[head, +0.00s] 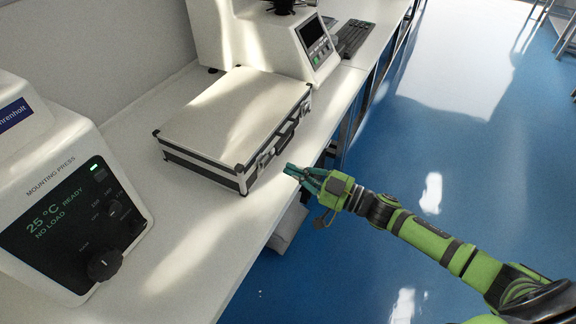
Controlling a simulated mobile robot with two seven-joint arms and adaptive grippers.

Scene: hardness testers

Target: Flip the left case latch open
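A silver case (235,110) with black edges and metal corners lies closed on the white bench. Its front faces right, with a dark handle (287,133) in the middle. The left latch (265,159) is on the front's near part; it is too small to tell whether it is up or down. Another latch (306,106) is near the far corner. My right gripper (290,172), with teal fingers, is just right of the near end of the case front, apart from the left latch. Its finger gap is not clear. My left gripper is out of view.
A mounting press (75,215) with a dark panel and knob stands at the near left. A white tester with a screen (315,40) and a keyboard (353,38) are behind the case. The bench (185,250) is clear in front of the case. Blue floor lies to the right.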

